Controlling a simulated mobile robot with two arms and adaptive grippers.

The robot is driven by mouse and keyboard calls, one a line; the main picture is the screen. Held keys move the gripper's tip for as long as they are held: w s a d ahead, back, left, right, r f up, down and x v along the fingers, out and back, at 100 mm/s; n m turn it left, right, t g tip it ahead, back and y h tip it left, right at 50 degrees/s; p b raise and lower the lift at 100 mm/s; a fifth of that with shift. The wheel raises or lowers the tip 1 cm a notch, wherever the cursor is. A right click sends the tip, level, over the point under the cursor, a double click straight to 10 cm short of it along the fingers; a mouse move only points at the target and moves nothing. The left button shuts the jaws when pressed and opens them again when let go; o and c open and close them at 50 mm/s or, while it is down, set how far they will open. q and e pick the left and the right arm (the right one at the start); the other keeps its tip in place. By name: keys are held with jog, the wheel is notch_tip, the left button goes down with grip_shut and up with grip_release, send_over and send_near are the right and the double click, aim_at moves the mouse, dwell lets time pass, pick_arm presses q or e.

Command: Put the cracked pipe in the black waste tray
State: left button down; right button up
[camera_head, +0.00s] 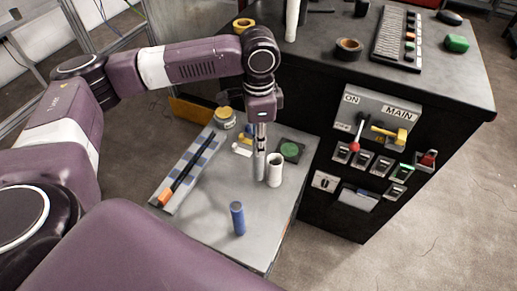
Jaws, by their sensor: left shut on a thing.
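My left gripper (261,168) points straight down over the grey table, its fingers shut on a short white pipe (275,172). The pipe is upright with its open end up, at or just above the table top; I cannot tell if it touches. No crack can be made out at this size. A black square piece (300,156) with a green disc lies behind the pipe; I cannot tell whether it is the waste tray. Another white tube (292,18) stands on the dark bench at the back. My right gripper is not in view.
A blue cylinder (238,218) stands near the table's front. A blue-grey checkered strip (187,160) with a black, orange-ended tool lies left. A yellow-lidded jar (225,119) and small yellow pieces (243,148) are behind. A switch panel (375,120) fronts the dark bench at right.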

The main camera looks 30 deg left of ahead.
aim_at(258, 160)
pick_arm(q)
jog(key=shift+f+p, duration=0.3)
jog(key=shift+f, duration=1.85)
jog(key=c, duration=1.7)
grip_release()
jog(key=shift+o, duration=0.2)
